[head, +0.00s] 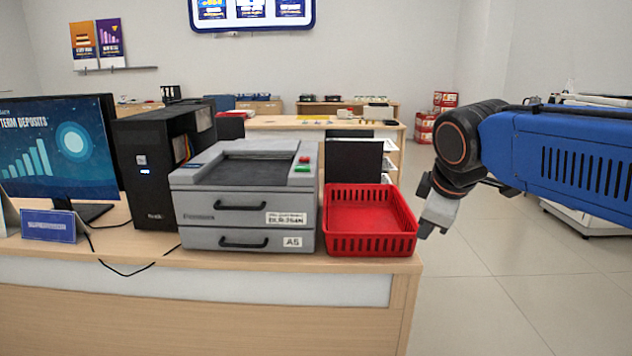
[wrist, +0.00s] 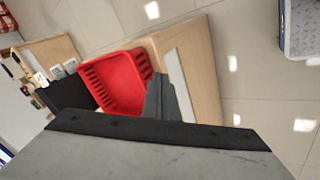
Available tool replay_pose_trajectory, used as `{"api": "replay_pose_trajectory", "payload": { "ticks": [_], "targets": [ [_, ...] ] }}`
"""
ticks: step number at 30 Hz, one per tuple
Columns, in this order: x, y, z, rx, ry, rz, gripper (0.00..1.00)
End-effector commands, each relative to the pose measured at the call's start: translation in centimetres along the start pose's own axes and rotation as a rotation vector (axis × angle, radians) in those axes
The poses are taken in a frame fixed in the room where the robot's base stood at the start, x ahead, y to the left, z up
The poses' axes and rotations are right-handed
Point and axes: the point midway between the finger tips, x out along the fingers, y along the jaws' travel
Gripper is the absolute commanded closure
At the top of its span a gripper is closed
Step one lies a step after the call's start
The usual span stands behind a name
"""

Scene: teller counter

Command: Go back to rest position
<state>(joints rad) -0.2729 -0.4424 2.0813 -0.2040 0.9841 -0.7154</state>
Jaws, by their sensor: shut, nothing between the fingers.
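My gripper (head: 424,232) is shut and empty. In the head view it hangs from my blue arm, pointing down, just right of the red basket and past the counter's right end. In the wrist view my gripper (wrist: 160,82) shows as grey fingers pressed together, with the red basket (wrist: 124,84) behind them to the left. In the head view the red basket (head: 370,246) sits at the counter's right end and looks empty. I cannot tell the exact gap between the fingers and the basket.
A grey printer (head: 246,200) stands left of the basket on the wooden counter (head: 200,318), then a black computer tower (head: 153,170) and a monitor (head: 55,150). Red boxes (head: 424,126) stand at the back. Open tiled floor (head: 490,290) lies right of the counter.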

Motion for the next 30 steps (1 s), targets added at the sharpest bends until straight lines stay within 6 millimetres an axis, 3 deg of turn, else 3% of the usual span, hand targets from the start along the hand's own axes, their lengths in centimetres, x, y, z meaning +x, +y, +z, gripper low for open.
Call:
{"api": "replay_pose_trajectory", "payload": {
  "ticks": [1,6,13,19,30],
  "targets": [
    [0.2,-1.5,2.4,0.094,-0.010,-0.010,1.00],
    [1.7,-7.1,9.0,0.438,-0.042,-0.049,1.00],
    [3.9,-14.7,15.5,0.854,-0.086,-0.085,1.00],
    [5.0,-18.1,17.8,1.035,-0.106,-0.097,1.00],
    [5.2,-18.5,18.0,1.060,-0.110,-0.099,1.00]
  ]
}}
